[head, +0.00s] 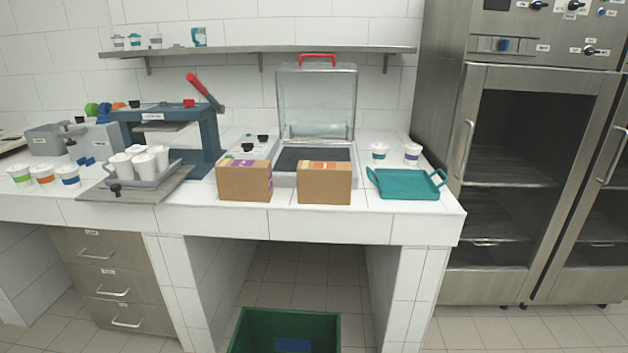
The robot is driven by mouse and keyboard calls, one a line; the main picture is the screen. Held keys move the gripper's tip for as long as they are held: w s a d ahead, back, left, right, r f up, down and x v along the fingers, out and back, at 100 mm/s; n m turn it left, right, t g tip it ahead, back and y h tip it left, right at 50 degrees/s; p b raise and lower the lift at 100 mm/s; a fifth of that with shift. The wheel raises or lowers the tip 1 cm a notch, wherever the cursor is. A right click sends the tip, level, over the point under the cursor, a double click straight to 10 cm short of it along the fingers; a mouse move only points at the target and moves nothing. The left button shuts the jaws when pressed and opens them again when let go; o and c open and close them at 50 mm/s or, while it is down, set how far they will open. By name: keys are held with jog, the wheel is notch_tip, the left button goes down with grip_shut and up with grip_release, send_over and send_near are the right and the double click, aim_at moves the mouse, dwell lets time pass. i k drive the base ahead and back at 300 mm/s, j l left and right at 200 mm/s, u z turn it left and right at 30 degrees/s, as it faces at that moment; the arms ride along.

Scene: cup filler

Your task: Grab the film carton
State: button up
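Two brown cardboard cartons stand side by side near the front edge of the white tiled counter. The left carton (244,182) has a purple and white mark on its top. The right carton (324,184) has an orange mark on its top. A gap lies between them. I cannot tell from this view which one is the film carton, as no writing on them is readable. My gripper is not in view.
A clear-lidded machine (317,103) with a red handle stands behind the right carton. A teal tray (405,184) is to the right. A blue press (205,140) and a cup holder (146,182) are left. A green bin (250,325) stands on the floor below.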

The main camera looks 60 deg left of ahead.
aim_at(237, 179)
jog(key=i+l, duration=0.1)
jog(key=i, duration=0.25)
jog(key=i+l, duration=0.15)
jog(key=i, duration=0.2)
jog(key=i+u, duration=0.2)
jog(key=u, duration=0.2)
jog(key=i+u, duration=0.15)
jog(key=u, duration=0.25)
jog(key=i+l+u, duration=0.1)
jog(key=u, duration=0.25)
jog(key=i, duration=0.1)
